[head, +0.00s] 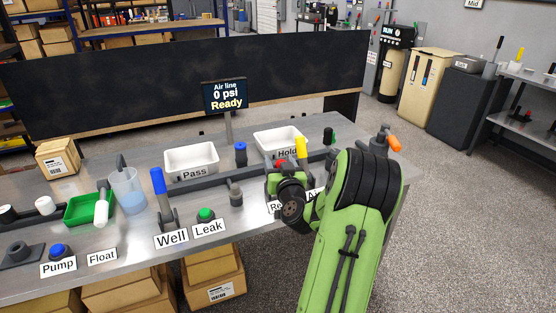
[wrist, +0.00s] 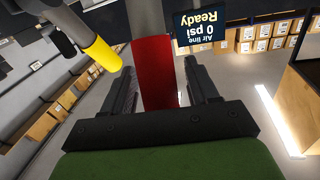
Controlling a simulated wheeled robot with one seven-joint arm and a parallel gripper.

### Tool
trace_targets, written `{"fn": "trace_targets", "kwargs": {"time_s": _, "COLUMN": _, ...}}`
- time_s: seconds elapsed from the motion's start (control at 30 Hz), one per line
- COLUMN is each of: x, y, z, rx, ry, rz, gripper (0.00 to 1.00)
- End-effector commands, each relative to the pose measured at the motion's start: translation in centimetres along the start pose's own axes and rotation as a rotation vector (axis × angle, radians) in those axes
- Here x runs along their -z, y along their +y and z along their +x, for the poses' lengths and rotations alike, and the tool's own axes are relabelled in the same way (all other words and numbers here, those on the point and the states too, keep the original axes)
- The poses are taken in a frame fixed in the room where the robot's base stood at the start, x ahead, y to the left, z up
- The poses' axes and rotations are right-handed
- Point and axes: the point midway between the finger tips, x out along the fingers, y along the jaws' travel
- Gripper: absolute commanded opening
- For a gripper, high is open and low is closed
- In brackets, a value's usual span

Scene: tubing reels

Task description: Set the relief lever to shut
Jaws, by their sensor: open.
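The relief lever has a red handle (wrist: 153,75) that stands between the two fingers of my gripper (wrist: 160,72) in the wrist view. The fingers are open, with a gap on either side of the handle. In the head view only a bit of the red handle (head: 281,163) shows above my gripper (head: 284,176). The lever's base is hidden there, and its label (head: 274,207) is partly covered, reading "Re". The lever's exact angle cannot be told.
A yellow-handled lever (head: 301,147) stands close by, near a partly hidden "Air" label; its handle (wrist: 95,48) shows in the wrist view. A blue-handled lever (head: 158,182) marked Well is to the left. The display (head: 225,96) reads 0 psi, Ready. White Pass (head: 191,158) and Hold trays lie behind.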

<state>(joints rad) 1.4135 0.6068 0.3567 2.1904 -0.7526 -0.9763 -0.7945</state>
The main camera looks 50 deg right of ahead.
Motion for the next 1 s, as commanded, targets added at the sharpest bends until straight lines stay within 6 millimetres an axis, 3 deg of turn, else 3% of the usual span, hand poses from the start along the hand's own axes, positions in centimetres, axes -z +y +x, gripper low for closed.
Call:
{"fn": "trace_targets", "kwargs": {"time_s": 0.07, "x": 0.0, "y": 0.0, "z": 0.0, "rx": 0.0, "ry": 0.0, "rz": 0.0, "gripper": 0.56}}
{"fn": "trace_targets", "kwargs": {"time_s": 0.43, "x": 0.0, "y": 0.0, "z": 0.0, "rx": 0.001, "ry": 0.0, "rz": 0.0, "gripper": 0.0}}
{"fn": "trace_targets", "kwargs": {"time_s": 1.0, "x": 1.0, "y": -0.4, "z": 0.9, "rx": -0.003, "ry": -0.086, "rz": -0.016, "gripper": 0.0}}
